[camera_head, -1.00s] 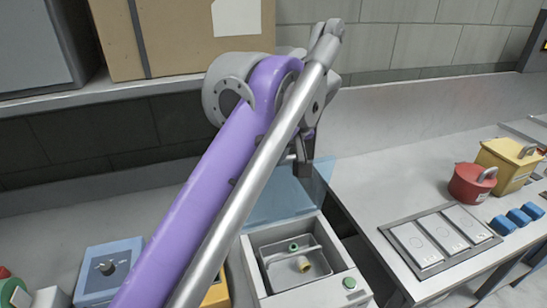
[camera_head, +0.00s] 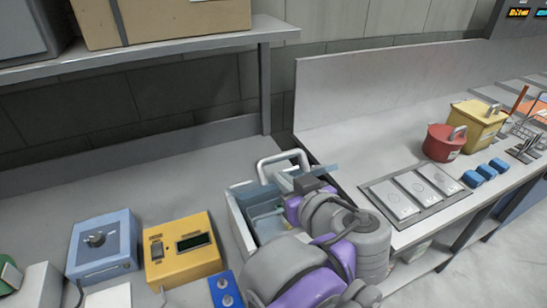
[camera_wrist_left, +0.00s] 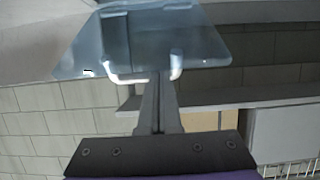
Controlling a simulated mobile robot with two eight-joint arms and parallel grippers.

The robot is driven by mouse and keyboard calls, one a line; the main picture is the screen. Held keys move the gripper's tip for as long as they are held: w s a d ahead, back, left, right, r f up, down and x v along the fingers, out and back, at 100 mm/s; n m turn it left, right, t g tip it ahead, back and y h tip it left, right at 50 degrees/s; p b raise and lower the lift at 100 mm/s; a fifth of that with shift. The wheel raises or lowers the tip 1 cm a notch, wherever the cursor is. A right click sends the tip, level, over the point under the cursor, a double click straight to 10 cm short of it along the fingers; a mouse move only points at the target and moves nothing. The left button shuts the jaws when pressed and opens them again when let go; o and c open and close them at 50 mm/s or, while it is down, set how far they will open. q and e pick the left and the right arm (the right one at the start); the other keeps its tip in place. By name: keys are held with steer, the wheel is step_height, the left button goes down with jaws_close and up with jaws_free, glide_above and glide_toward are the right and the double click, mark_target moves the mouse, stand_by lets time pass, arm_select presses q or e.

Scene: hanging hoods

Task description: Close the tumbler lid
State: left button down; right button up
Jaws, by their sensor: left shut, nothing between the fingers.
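The tumbler (camera_head: 238,222) is a pale box at the lower middle of the head view, partly hidden by my left arm. Its clear bluish lid (camera_head: 322,169) stands raised over the box, seen nearly edge-on, with a white loop handle (camera_head: 283,158) beyond it. My left gripper (camera_head: 306,184) is at the lid, shut and empty. In the left wrist view the shut fingers (camera_wrist_left: 159,98) point at the lid panel (camera_wrist_left: 145,42) and overlap its handle edge. I cannot tell whether they touch it. My right gripper is not in view.
A blue box with a knob (camera_head: 100,245) and a yellow box (camera_head: 185,250) stand to the left. A shelf (camera_head: 150,52) carries boxes above. On the right bench are a plate with panels (camera_head: 418,193), a red pot (camera_head: 444,142), a yellow container (camera_head: 478,125) and blue blocks (camera_head: 487,172).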

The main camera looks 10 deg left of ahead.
arm_select(q)
steer(key=s+f+t+y+b, duration=0.1)
steer(key=f, duration=0.1)
steer(key=s+d+f+t+y+b, duration=0.1)
steer(key=f+b, duration=0.1)
steer(key=f, duration=0.1)
steer(key=s+d+f+t+b, duration=0.1)
steer(key=f+t, duration=0.1)
steer(key=f, duration=0.1)
steer(key=shift+s+d+f+y, duration=0.2)
steer(key=shift+s+d+y, duration=0.05)
steer(key=shift+s+y, duration=0.15)
steer(key=shift+s+d+f+b, duration=0.15)
steer(key=shift+f+b, duration=0.25)
steer(key=shift+f, duration=0.3)
steer(key=shift+s+f+b, duration=0.1)
steer(key=shift+f+b, duration=0.3)
steer(key=shift+f, duration=0.25)
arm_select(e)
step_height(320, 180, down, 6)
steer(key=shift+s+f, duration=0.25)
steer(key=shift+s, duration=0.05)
